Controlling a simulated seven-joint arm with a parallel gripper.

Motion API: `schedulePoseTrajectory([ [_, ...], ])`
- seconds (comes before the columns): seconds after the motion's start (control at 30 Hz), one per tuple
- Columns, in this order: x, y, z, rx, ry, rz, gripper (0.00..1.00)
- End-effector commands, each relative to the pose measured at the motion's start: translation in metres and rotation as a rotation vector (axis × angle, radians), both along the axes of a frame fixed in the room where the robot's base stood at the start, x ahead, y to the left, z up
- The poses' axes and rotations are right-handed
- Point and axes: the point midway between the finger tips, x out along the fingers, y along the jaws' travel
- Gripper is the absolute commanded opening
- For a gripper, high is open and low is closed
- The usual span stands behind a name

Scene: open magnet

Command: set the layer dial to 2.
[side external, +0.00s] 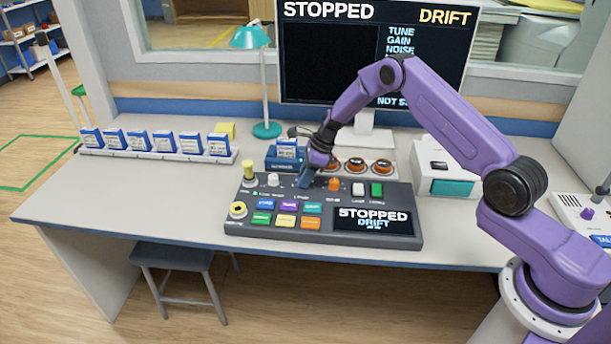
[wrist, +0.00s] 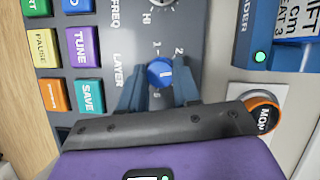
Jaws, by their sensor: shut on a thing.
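The layer dial (wrist: 160,72) is a round blue knob with a pale pointer mark, on the grey console (side external: 232,222). In the wrist view "LAYER" is printed to its left, with a "1" above it, a "2" at its upper right and another mark below. I cannot tell exactly which mark the pointer meets. My gripper (side external: 304,181) is over the console's back row, and its blue-grey fingers (wrist: 158,84) are shut on the dial from both sides. In the side view the gripper hides the dial.
An orange knob (side external: 335,184) stands right of my gripper, and a yellow knob (side external: 249,171) at the console's left. Behind are a blue cartridge reader (side external: 283,160) and round orange-rimmed buttons (side external: 356,165). The console screen (side external: 374,220) and big monitor (side external: 340,60) read "STOPPED" and "DRIFT".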

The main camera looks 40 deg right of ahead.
Motion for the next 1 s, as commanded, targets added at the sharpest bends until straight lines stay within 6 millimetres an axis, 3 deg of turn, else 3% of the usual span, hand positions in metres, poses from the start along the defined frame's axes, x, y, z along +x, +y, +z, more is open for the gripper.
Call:
schedulePoseTrajectory([
  [0.6, 0.0029, -0.0018, -0.0005, -0.001, 0.0, 0.517, 0.01],
  [1.0, 0.0038, -0.0019, -0.0001, 0.0, 0.001, 0.675, 0.01],
])
